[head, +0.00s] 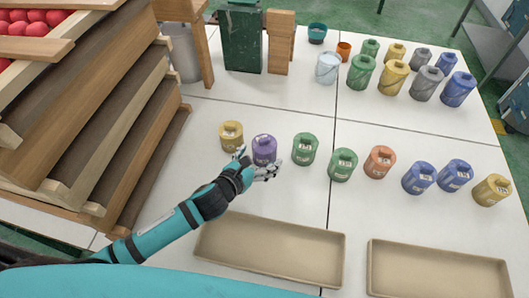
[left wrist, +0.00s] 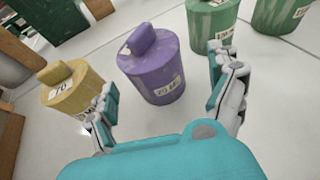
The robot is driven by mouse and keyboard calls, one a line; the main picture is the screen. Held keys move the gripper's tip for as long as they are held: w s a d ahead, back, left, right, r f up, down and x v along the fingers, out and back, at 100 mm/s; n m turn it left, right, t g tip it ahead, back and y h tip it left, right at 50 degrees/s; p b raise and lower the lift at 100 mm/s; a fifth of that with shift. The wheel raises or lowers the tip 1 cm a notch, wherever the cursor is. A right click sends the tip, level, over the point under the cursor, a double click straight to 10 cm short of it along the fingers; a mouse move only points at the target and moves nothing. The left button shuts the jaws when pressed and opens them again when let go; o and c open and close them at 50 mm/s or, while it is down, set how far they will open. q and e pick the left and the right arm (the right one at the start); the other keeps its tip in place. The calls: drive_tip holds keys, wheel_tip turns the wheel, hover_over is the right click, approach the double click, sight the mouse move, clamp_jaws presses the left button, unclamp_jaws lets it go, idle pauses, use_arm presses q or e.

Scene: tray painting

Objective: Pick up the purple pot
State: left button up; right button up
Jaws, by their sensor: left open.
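The purple pot (head: 264,149) stands upright on the white table, in a row of pots, with a yellow pot to its left and a green pot to its right. My left gripper (head: 258,163) is just in front of it, its fingers apart. In the left wrist view the purple pot (left wrist: 153,68) stands ahead of and between the two open fingers (left wrist: 168,100), with a number label on its side. I cannot tell whether a finger touches it; nothing is held. My right gripper is not in view.
The yellow pot (head: 231,135) and green pot (head: 305,148) stand close on either side. More pots continue to the right, with bigger cans behind. Two beige trays (head: 270,247) (head: 436,272) lie in front. Stacked wooden racks (head: 100,110) fill the left.

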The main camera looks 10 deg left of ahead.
use_arm(q)
drive_tip(key=shift+w, duration=0.2)
drive_tip(key=shift+w+f, duration=0.2)
drive_tip(key=shift+w, duration=0.1)
drive_tip(key=x, duration=0.3)
drive_tip(key=shift+w+a+f, duration=0.1)
drive_tip(key=shift+w+f, duration=0.1)
drive_tip(key=shift+w, duration=0.15)
drive_tip(key=shift+w+f, duration=0.2)
drive_tip(key=shift+w, duration=0.2)
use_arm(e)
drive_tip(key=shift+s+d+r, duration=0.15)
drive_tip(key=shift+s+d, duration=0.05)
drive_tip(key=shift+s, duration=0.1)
use_arm(q)
drive_tip(key=c, duration=1.5)
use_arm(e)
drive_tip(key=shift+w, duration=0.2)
